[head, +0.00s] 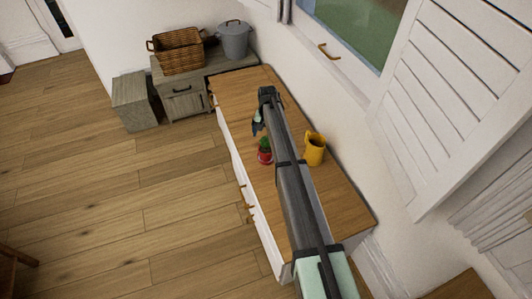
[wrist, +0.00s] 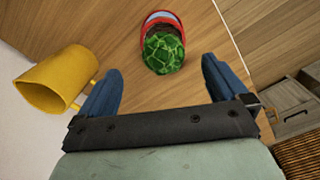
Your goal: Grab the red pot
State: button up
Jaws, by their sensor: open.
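The red pot (head: 265,157) holds a small green plant and stands on the wooden top of the white cabinet in the head view, just left of my arm. In the wrist view the red pot (wrist: 163,18) shows its rim at the top middle, with the green plant (wrist: 163,53) covering much of it. My gripper (wrist: 158,80) is open and empty, its two blue fingers apart, with the plant and pot beyond and between the fingertips. In the head view my gripper (head: 257,122) is partly hidden by my arm above the cabinet top.
A yellow pitcher (head: 314,149) stands right of my arm; in the wrist view the yellow pitcher (wrist: 52,80) is close to the left finger. The cabinet top (head: 238,86) is bare at its far end. A wicker basket (head: 178,52) and grey pot (head: 233,42) stand beyond.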

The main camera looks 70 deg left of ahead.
aim_at(267, 139)
notch_tip(267, 139, down, 4)
jog(key=shift+f, duration=0.1)
jog(key=shift+s+a+f, duration=0.1)
jog(key=shift+f, duration=1.2)
jog(key=shift+s+a+f, duration=0.1)
jog(key=shift+f, duration=1.2)
jog(key=c, duration=1.3)
jog(key=shift+c, duration=0.3)
jog(key=shift+r, duration=0.15)
